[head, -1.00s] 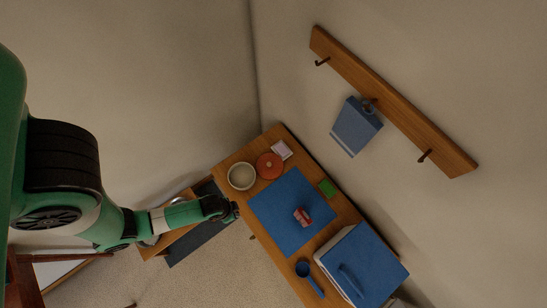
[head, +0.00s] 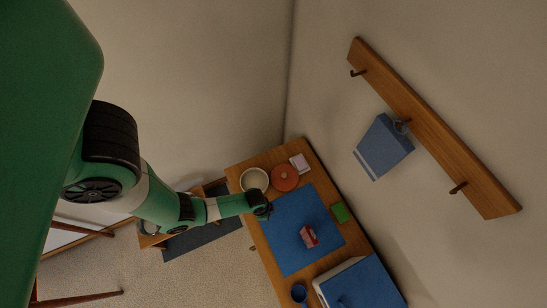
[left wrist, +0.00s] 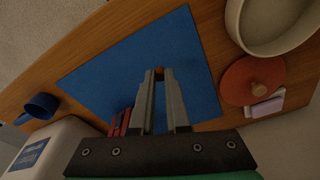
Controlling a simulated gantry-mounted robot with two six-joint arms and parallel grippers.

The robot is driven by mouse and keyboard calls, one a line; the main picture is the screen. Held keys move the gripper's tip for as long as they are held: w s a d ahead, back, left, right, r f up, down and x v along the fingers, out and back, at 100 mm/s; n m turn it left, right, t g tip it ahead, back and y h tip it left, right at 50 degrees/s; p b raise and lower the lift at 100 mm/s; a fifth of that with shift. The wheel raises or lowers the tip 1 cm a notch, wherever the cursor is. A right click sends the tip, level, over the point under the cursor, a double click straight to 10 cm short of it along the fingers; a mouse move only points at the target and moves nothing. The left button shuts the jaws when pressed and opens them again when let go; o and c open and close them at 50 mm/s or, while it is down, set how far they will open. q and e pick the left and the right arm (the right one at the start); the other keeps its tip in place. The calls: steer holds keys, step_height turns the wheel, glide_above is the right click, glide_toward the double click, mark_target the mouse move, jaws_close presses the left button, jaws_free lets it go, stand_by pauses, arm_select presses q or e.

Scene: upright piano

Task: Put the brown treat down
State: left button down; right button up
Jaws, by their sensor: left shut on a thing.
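My left gripper (head: 264,211) is above the table by the left edge of the blue mat (head: 290,255), just below the bowl in the head view. In the left wrist view the fingers (left wrist: 160,82) are shut on a small brown treat (left wrist: 159,73), which shows between the tips with the blue mat (left wrist: 120,75) behind it. The treat is too small to make out in the head view. My right gripper is not in view.
On the wooden table stand a cream bowl (head: 254,180), an orange lid with a knob (head: 285,178), a pale pink block (head: 300,162), a green block (head: 340,212) and a blue scoop (head: 299,293). A red object (head: 309,236) sits on the mat. A blue-lidded white bin (head: 360,285) is near the front.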

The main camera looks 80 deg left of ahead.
mark_target(274, 215)
arm_select(q)
steer(key=shift+w+a+f+b, duration=0.2)
steer(key=shift+w+f, duration=0.05)
steer(key=shift+f, duration=0.35)
steer(key=shift+w+a+f+b, duration=0.15)
steer(key=shift+w+f+b, duration=0.1)
steer(key=shift+f, duration=0.35)
steer(key=shift+w+a+f, duration=0.1)
steer(key=shift+w+f, duration=0.05)
steer(key=shift+w, duration=0.2)
steer(key=f+b, duration=0.4)
steer(key=shift+w+a, duration=0.2)
steer(key=shift+w, duration=0.05)
steer(key=shift+r, duration=0.15)
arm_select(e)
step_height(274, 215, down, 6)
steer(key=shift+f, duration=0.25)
arm_select(q)
steer(key=c, duration=0.9)
jaws_free()
